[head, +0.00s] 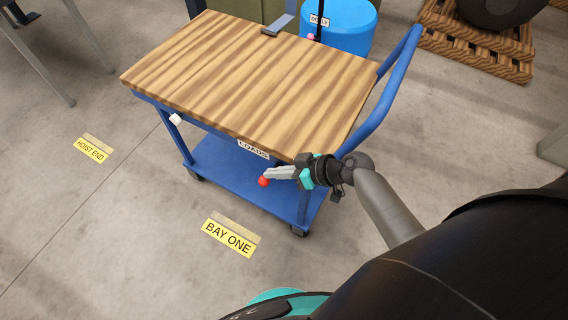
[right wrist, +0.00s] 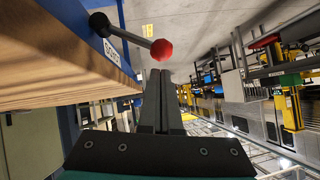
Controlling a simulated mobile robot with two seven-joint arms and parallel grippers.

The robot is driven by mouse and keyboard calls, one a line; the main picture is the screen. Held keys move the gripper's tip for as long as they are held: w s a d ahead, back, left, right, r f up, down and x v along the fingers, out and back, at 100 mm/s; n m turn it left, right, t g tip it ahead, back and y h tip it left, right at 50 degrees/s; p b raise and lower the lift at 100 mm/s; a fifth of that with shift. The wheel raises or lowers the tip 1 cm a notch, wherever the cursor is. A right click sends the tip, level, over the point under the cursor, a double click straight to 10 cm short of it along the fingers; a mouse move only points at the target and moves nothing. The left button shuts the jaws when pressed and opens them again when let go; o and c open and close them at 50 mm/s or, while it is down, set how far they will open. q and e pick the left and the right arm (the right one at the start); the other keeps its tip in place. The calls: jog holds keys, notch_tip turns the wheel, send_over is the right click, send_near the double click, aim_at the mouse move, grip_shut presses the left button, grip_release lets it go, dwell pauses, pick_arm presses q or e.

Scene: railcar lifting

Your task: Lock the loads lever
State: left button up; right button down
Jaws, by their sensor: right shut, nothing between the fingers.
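The loads lever shows as a red ball knob (head: 263,182) below the front edge of the wooden-topped cart. In the right wrist view its red knob (right wrist: 161,49) sits on a dark rod that runs from a black pivot on the blue frame. The LOADS label (head: 253,149) is on that front side of the cart; it also shows in the right wrist view (right wrist: 112,53). My right gripper (head: 267,174) is shut and empty, its fingertips very close to the red knob. In the right wrist view the shut fingertips (right wrist: 160,73) are just short of the knob; contact cannot be told. My left gripper is not in view.
The blue cart's wooden top (head: 250,75) is beside my right gripper, with a blue push handle (head: 385,95) at right. A white knob (head: 175,119) is on the cart's front left. A blue drum (head: 345,28) stands behind. The floor by the BAY ONE sign (head: 230,236) is clear.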

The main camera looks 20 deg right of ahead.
aim_at(265, 184)
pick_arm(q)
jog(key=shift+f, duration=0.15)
pick_arm(e)
jog(key=shift+a+f, duration=0.15)
jog(key=shift+f, duration=0.3)
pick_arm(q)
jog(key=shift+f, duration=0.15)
pick_arm(e)
jog(key=shift+s+a+f+h, duration=0.2)
jog(key=shift+f+h, duration=0.05)
jog(key=shift+h, duration=0.05)
jog(key=shift+s+a+f+n+t+h+b, duration=0.45)
jog(key=shift+a+f+n+t+h+b, duration=0.1)
jog(key=shift+f+n+b, duration=0.15)
pick_arm(q)
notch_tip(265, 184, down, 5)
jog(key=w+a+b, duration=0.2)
jog(key=b, duration=0.2)
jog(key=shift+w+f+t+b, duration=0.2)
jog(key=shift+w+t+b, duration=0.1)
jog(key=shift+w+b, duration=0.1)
pick_arm(e)
notch_tip(265, 184, down, 11)
jog(key=s+a+n+t+h, duration=0.1)
jog(key=n+t+h, duration=0.3)
jog(key=shift+a+r+n, duration=0.2)
jog(key=shift+a+n, duration=0.05)
jog(key=shift+n, duration=0.15)
